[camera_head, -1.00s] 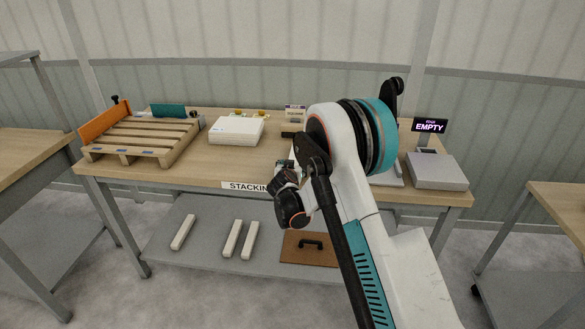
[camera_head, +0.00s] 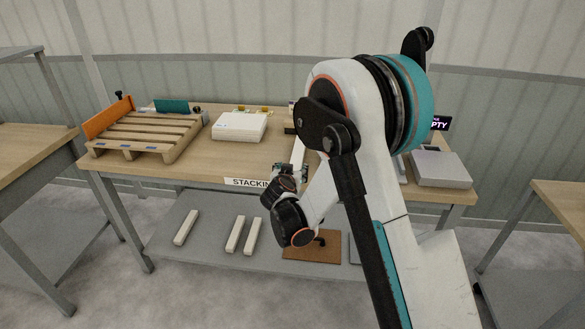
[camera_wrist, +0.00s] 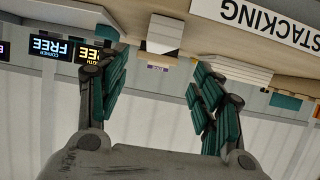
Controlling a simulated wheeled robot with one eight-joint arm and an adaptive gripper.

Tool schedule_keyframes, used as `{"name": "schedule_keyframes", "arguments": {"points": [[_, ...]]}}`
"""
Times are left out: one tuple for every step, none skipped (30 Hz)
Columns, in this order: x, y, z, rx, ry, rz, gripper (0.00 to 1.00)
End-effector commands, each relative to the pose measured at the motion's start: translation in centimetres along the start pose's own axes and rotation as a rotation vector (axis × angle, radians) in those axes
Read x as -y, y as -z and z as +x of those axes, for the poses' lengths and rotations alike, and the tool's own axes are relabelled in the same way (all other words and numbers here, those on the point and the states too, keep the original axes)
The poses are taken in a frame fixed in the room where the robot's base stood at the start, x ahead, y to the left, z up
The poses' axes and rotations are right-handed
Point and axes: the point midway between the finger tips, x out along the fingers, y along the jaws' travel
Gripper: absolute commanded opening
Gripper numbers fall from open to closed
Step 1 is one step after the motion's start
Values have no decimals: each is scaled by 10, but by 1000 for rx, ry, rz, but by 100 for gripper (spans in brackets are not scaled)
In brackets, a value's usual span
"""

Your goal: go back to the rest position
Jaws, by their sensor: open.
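My gripper (camera_wrist: 160,100) is open, with nothing between its teal-padded fingers in the wrist view. That view looks at the stacking table upside down. In the head view my arm rises in front of the table (camera_head: 190,166), and its wrist hangs near the table's front edge, right of the stacking label (camera_head: 247,182). My fingers are mostly hidden there. The label also shows large in the wrist view (camera_wrist: 265,22). A wooden pallet (camera_head: 150,134) with an orange side board and a teal stop sits at the table's left. A white box stack (camera_head: 239,126) lies right of it.
A grey scale-like box (camera_head: 440,169) sits at the table's right end, with a dark sign (camera_head: 440,123) partly hidden by my arm. The lower shelf (camera_head: 210,252) holds pale bars (camera_head: 186,228) and a brown handled board (camera_head: 311,250). Other tables stand left and right.

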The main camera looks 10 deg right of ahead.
Motion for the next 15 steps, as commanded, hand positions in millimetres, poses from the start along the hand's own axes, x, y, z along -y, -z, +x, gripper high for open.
{"name": "schedule_keyframes", "arguments": {"points": [[0,1,-4,1,0,-1,60],[-1,2,-5,2,-1,-1,60],[-3,4,-8,6,-2,-2,60],[-5,6,-11,10,-4,-3,60],[-7,10,-14,15,-5,-6,60],[-11,15,-18,25,-8,-8,60],[-15,20,-23,34,-10,-10,60],[-20,24,-28,43,-13,-14,60],[-25,32,-36,58,-15,-18,60],[-30,37,-43,70,-16,-22,60],[-35,42,-49,83,-18,-26,60],[-42,48,-59,100,-19,-32,60],[-46,52,-66,112,-20,-36,60],[-51,56,-73,124,-20,-39,60],[-58,60,-83,140,-20,-45,60]]}}
